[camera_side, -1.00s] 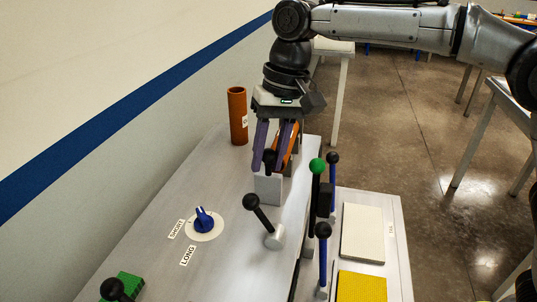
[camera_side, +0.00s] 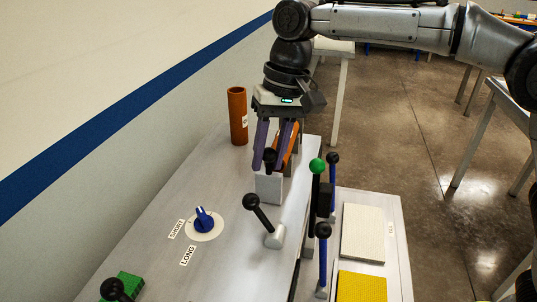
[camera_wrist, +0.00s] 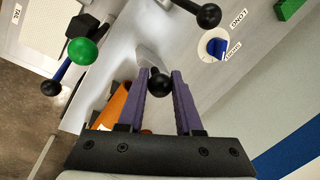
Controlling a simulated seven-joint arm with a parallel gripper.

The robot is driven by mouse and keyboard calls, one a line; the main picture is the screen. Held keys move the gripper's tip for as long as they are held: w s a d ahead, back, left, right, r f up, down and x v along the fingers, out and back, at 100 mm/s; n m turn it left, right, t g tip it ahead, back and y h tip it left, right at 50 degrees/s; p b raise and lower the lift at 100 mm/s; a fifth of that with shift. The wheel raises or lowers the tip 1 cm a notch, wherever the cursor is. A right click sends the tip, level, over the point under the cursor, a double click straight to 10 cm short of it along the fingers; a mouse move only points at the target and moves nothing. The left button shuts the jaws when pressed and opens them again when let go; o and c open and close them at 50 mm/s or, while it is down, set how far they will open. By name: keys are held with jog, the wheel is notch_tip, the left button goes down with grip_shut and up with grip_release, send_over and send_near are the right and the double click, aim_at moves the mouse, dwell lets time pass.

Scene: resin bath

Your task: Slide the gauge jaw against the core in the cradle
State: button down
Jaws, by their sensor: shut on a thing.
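My gripper (camera_side: 270,157) has two purple fingers pointing down at the far end of the grey bench. The fingers are closed on a black ball knob (camera_wrist: 161,86), which shows between the fingertips in the wrist view. In the side view, the knob is above a pale upright block (camera_side: 269,188), which appears to be the gauge jaw. An orange cylinder (camera_wrist: 120,108), apparently the core, lies beside the fingers. It is partly hidden behind them in the side view (camera_side: 292,142). The cradle and any gap between jaw and core cannot be made out.
A black-knobbed lever (camera_side: 262,222) stands nearer on the bench, with a green-knobbed lever (camera_side: 317,167) and blue levers to its right. A blue SHORT/LONG dial (camera_side: 204,220) is at left. An orange tube (camera_side: 238,115) stands behind. A yellow pad (camera_side: 362,286) lies at front right.

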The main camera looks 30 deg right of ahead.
jog(key=shift+w+d, duration=0.8)
jog(key=c, duration=0.6)
grip_release()
jog(key=shift+r, duration=0.1)
jog(key=d+r, duration=0.1)
jog(key=r, duration=0.8)
jog(key=d+r, duration=0.1)
jog(key=r, duration=0.3)
jog(key=shift+s+d+r, duration=0.15)
jog(key=shift+s+d, duration=0.1)
jog(key=shift+d, duration=0.05)
